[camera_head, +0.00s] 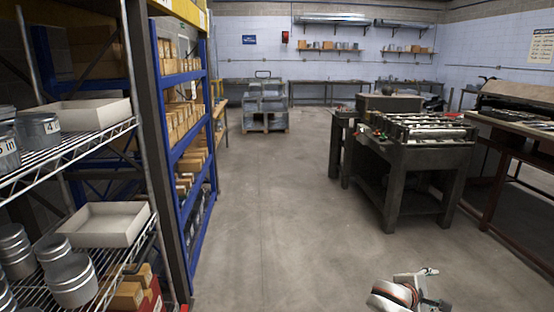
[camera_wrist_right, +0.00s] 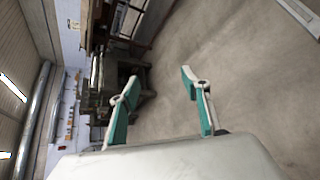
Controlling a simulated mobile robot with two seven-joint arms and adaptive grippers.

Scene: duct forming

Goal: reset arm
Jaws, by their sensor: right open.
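My right gripper (camera_head: 428,287) shows at the bottom right of the head view, with part of my white and grey wrist beside it. It is held over bare floor. In the right wrist view its two green-padded fingers (camera_wrist_right: 160,77) stand wide apart with nothing between them. The wrist view is turned on its side, with the room beyond the fingers. My left gripper is in neither view.
A wire shelf (camera_head: 75,155) with cans and white trays (camera_head: 105,222) stands at the left. A blue rack (camera_head: 172,160) of boxes is beside it. A machine table (camera_head: 415,158) and a workbench (camera_head: 505,140) stand at the right. The concrete floor (camera_head: 275,215) between is clear.

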